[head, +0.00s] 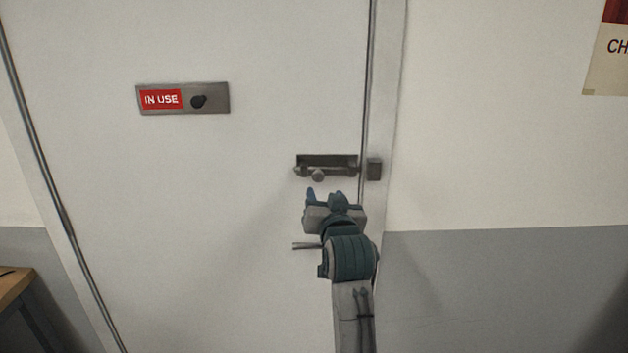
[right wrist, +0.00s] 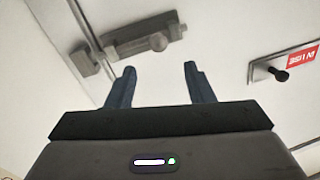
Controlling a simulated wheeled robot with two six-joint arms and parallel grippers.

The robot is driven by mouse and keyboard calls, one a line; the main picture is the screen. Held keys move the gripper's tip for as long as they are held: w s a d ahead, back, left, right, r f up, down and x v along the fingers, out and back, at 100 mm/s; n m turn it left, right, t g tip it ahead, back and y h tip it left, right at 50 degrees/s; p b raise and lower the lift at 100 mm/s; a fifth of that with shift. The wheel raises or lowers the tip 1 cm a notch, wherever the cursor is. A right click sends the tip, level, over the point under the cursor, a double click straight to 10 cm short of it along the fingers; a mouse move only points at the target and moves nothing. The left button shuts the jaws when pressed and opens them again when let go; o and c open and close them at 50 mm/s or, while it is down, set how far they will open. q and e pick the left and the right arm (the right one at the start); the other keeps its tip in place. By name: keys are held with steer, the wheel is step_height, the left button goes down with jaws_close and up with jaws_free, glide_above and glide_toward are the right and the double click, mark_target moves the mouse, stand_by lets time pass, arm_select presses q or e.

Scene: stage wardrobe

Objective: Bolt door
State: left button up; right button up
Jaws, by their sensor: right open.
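The white door (head: 200,200) is closed in its frame. A grey metal bolt (head: 327,164) with a round knob (head: 318,176) is mounted near the door's right edge, and its catch (head: 374,169) sits on the frame just to the right. A gap shows between the bolt housing and the catch. My right gripper (head: 325,195) is just below the bolt, open and empty. In the right wrist view its two fingers (right wrist: 157,85) point towards the bolt (right wrist: 145,38), with the knob (right wrist: 158,41) beyond the space between them. My left gripper is not in view.
A sign plate reading "IN USE" (head: 162,99) with a dark knob (head: 198,101) is on the door, up and left of the bolt. A wooden table (head: 14,287) stands at the lower left. A poster (head: 607,60) hangs at the upper right.

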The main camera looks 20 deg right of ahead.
mark_target(319, 179)
steer(key=w+p, duration=0.1)
steer(key=w, duration=0.2)
steer(key=w+d+p, duration=0.1)
steer(key=w, duration=0.2)
steer(key=w+p, duration=0.1)
steer(key=w, duration=0.2)
steer(key=shift+w+d, duration=0.25)
steer(key=shift+w, duration=0.1)
steer(key=shift+w+d+f+p, duration=0.2)
steer(key=shift+w+p, duration=0.15)
steer(key=shift+w, duration=0.25)
